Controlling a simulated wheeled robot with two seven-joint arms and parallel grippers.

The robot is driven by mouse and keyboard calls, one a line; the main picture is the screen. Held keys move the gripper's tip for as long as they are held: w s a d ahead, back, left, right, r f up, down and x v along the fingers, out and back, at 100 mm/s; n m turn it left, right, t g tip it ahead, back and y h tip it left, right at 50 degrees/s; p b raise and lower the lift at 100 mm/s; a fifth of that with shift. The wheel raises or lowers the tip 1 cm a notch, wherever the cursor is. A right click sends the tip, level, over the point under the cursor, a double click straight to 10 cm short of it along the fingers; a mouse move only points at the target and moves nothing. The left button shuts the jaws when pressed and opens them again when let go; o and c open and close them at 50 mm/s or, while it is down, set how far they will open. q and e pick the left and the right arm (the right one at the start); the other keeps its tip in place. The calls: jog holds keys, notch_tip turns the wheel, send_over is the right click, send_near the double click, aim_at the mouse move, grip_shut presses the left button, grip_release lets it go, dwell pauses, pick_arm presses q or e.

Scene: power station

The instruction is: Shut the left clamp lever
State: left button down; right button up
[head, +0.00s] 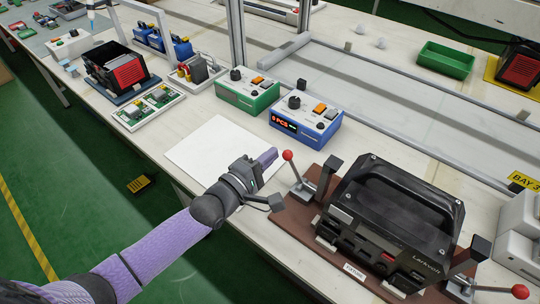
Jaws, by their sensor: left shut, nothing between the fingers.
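The left clamp lever (294,170) is a thin metal rod with a red ball on top. It stands raised and tilts left, at the left side of the black power station (395,215). A black-tipped clamp arm (329,172) stands up beside it. The power station sits on a brown fixture board (350,268). The right clamp lever (497,290), also red-balled, points outward to the right at the lower right. My left gripper (268,158) is shut and empty, just left of the left lever's red ball, with a small gap showing. My right gripper is out of view.
A white sheet (212,150) lies behind my left gripper. A blue control box (305,118) and a green one (247,91) stand further back. A green tray (446,60) is at the upper right. White boxes (520,235) stand at the right edge.

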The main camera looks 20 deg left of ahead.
pick_arm(q)
jog(key=shift+d, duration=0.15)
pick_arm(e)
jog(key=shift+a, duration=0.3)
pick_arm(q)
jog(key=shift+s+d+r+m+p, duration=0.2)
jog(key=shift+r+m+p, duration=0.1)
jog(key=shift+p, duration=0.15)
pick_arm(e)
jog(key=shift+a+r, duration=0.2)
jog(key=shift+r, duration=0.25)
